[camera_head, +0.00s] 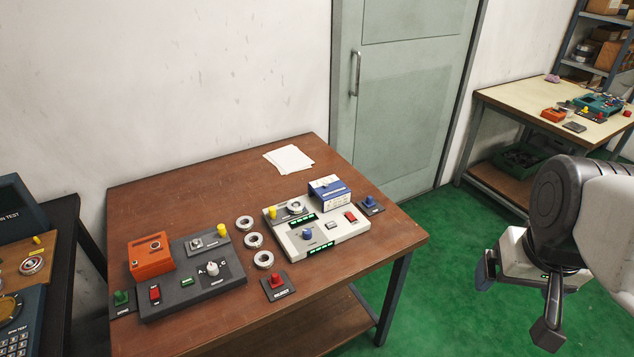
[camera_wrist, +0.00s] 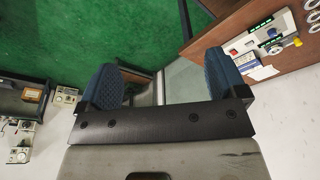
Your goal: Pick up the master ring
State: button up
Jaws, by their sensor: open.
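Three silver bearing rings lie in a row on the brown wooden table: a far ring (camera_head: 244,222), a middle ring (camera_head: 254,240) and a near ring (camera_head: 263,260). Another ring (camera_head: 295,207) sits on the white tester (camera_head: 345,232) to their right. I cannot tell from any marking which ring is the master ring. My gripper (camera_head: 515,295) is open and empty, off the table to the right, over the green floor. In the wrist view its two blue pads (camera_wrist: 165,85) are apart with nothing between them. Part of the tester shows there too (camera_wrist: 260,38).
A dark grey control box (camera_head: 190,290) and an orange box (camera_head: 151,255) stand left of the rings. A red button box (camera_head: 277,286) is close to the near ring. Papers (camera_head: 288,159) lie at the back; the front right tabletop is clear.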

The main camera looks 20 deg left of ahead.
jog(key=w+a+f+n+g, duration=0.1)
jog(key=w+a+n, duration=0.5)
jog(key=w+a, duration=0.5)
jog(key=w+a+f+n, duration=0.2)
jog(key=w+a+n, duration=0.5)
jog(key=w, duration=0.8)
jog(key=w+a+f+n, duration=0.3)
jog(key=a+f, duration=0.3)
jog(key=a, duration=0.3)
jog(key=w+a+f+n+g, duration=0.1)
jog(key=w+a+f+n, duration=0.2)
jog(key=a, duration=0.7)
jog(key=w+a+f+n, duration=0.3)
jog(key=w+a+f, duration=0.3)
jog(key=a+f, duration=0.3)
jog(key=shift+w+a+n+g, duration=0.3)
jog(key=shift+w+a, duration=0.1)
jog(key=shift+a, duration=0.1)
jog(key=shift+a+f, duration=0.2)
jog(key=shift+f, duration=0.05)
jog(key=shift+f, duration=1.3)
